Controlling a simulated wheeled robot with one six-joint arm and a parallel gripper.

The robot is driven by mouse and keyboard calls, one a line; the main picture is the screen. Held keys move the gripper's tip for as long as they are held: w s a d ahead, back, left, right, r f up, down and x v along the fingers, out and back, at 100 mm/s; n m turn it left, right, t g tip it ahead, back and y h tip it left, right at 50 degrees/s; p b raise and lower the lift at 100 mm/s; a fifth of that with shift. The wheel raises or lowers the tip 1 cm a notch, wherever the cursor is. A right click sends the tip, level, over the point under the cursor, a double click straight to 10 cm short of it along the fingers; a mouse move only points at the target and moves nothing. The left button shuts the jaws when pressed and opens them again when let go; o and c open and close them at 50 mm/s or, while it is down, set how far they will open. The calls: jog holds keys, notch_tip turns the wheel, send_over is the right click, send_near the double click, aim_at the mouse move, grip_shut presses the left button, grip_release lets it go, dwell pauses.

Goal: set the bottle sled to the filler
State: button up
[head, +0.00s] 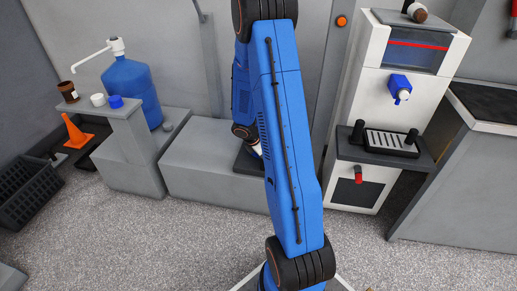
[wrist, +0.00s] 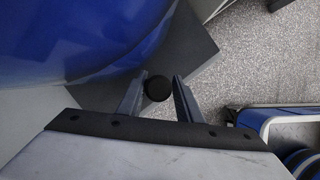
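In the wrist view a large, shiny blue rounded body (wrist: 70,40) fills the upper left, beside a dark grey flat slab (wrist: 185,45). I cannot tell for sure whether these are the bottle and its sled. A round black knob (wrist: 158,88) lies between the fingers of my gripper (wrist: 159,78), nearly filling the gap. I cannot tell whether the fingers press on it. In the head view my blue arm hides the gripper; only a dark slab edge (head: 247,163) shows beside it. The white filler (head: 385,105) with a blue tap (head: 399,86) stands at the right.
A drip grating (head: 391,142) with black posts lies on the filler's dark shelf (head: 424,160). A blue water bottle (head: 131,88) with a pump stands at the left, near an orange cone (head: 76,132) and black crate (head: 27,190). A grey bench (head: 205,165) runs behind my arm. Speckled floor in front is open.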

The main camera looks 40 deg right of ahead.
jog(key=v, duration=1.6)
jog(key=shift+r, duration=0.3)
jog(key=s+a+r+m+t+y, duration=0.2)
jog(key=s+a+r+m+t, duration=0.1)
jog(key=s+a+r+m, duration=0.9)
jog(key=s+a+r+m+t+y, duration=0.1)
jog(key=s+a+r+m, duration=0.1)
jog(key=s+a, duration=0.3)
jog(key=s+a+r+m+t+y, duration=0.1)
jog(key=s+a+r+m, duration=0.1)
jog(key=s+a+r, duration=0.3)
jog(key=s+a, duration=0.1)
jog(key=s, duration=0.2)
jog(key=shift+s+a+r+m+y, duration=0.25)
jog(key=shift+s+r+m+y, duration=0.05)
jog(key=shift+s, duration=0.05)
